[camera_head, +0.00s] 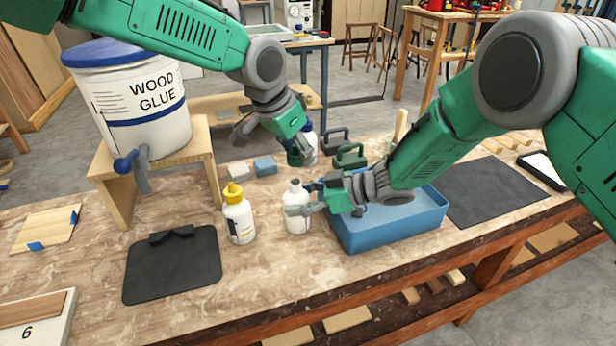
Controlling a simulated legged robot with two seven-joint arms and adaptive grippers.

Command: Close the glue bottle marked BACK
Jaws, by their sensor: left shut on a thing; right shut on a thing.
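A white glue bottle (297,220) stands on the bench with a bare neck and no coloured cap visible. My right gripper (303,209) is shut on its upper body from the right. A second white bottle (239,222) with a yellow cap (233,192) stands upright to its left. I cannot read BACK on either bottle. My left gripper (301,152) is shut, farther back, beside a white object with a dark blue top (309,148). What it holds is too small and hidden to make out.
A blue tray (390,231) stands close right of the held bottle. A black mat (172,264) lies at front left. A wood glue bucket (137,105) stands on a wooden stand at the left. Small blocks (265,166) and dark green clamps (350,156) lie behind.

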